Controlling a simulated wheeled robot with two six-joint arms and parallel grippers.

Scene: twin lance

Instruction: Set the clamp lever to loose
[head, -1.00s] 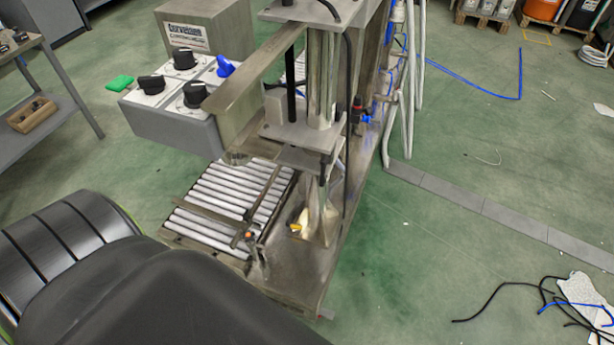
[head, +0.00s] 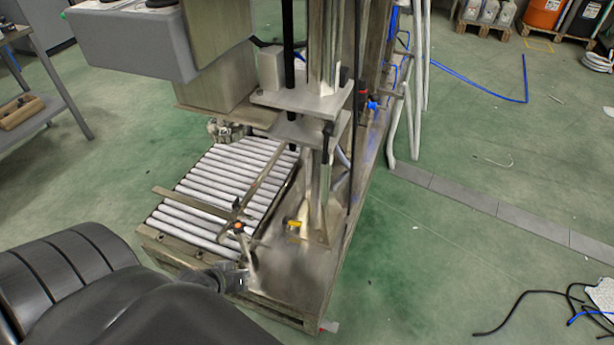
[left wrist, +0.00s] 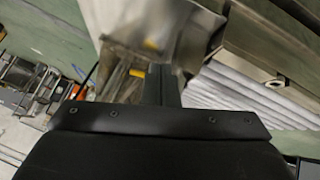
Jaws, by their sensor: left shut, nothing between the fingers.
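A small clamp fitting with an orange end (head: 239,228) sits on the guide rail at the near right corner of the roller conveyor in the head view. I cannot tell which part is its lever or how it is set. My left gripper (head: 238,281) is just below and in front of this fitting, apart from it in the picture, partly hidden by my dark arm. In the left wrist view my left gripper's fingers (left wrist: 162,84) are shut and empty, pointing toward the blurred metal frame. My right gripper is not in view.
The roller conveyor (head: 215,190) lies left of the steel column (head: 325,60). A yellow part (head: 294,225) sits at the column's foot. A grey control box (head: 130,45) overhangs behind the conveyor. Green floor right of the machine is mostly clear.

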